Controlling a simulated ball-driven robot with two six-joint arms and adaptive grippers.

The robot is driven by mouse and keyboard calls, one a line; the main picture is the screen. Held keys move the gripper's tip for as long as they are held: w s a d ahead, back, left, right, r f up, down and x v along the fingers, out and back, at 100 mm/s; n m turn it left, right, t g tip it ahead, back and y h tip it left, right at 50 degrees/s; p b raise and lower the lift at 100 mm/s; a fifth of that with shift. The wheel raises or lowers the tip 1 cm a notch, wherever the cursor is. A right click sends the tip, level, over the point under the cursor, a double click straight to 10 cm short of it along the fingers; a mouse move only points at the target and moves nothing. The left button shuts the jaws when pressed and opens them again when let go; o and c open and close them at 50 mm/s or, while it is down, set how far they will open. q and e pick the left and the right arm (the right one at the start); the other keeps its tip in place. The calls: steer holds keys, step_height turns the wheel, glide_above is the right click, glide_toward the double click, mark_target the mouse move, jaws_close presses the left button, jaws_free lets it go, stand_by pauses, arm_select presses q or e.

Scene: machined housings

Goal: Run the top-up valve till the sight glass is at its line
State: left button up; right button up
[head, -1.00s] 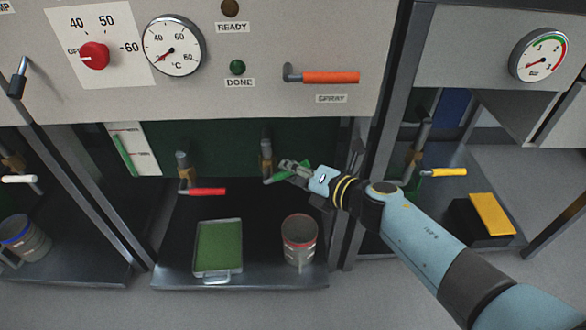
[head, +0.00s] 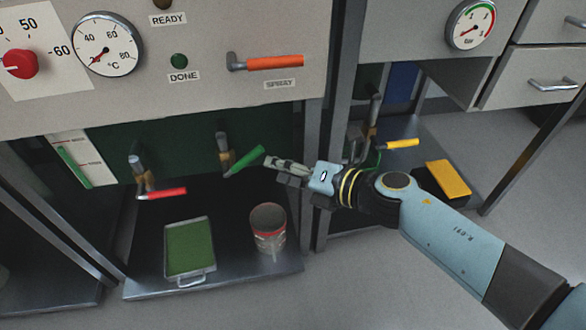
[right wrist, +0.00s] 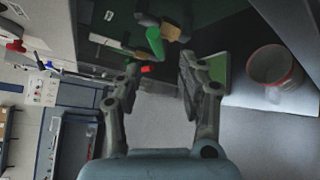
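The sight glass (head: 73,167) is a green column on a white plate at the left in the head view. Its top looks slightly below the upper red mark; a lower red mark is also there. A valve with a green handle (head: 244,160) sits on the dark green back panel, its handle slanting up to the right. Which valve is the top-up one is not labelled in view. My right gripper (head: 277,166) is open and empty, just right of the green handle's tip. The right wrist view shows its fingers spread, with the green handle (right wrist: 155,45) beyond them. My left gripper is not in view.
A valve with a red handle (head: 161,194) is to the left, one with a yellow handle (head: 403,143) to the right. Below are a green tray (head: 211,272) and a red-rimmed mug (head: 268,228). An orange spray lever (head: 275,62) is above; a post stands behind my wrist.

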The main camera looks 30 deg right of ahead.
steer(key=shift+v, duration=1.35)
stand_by(0.6)
stand_by(0.8)
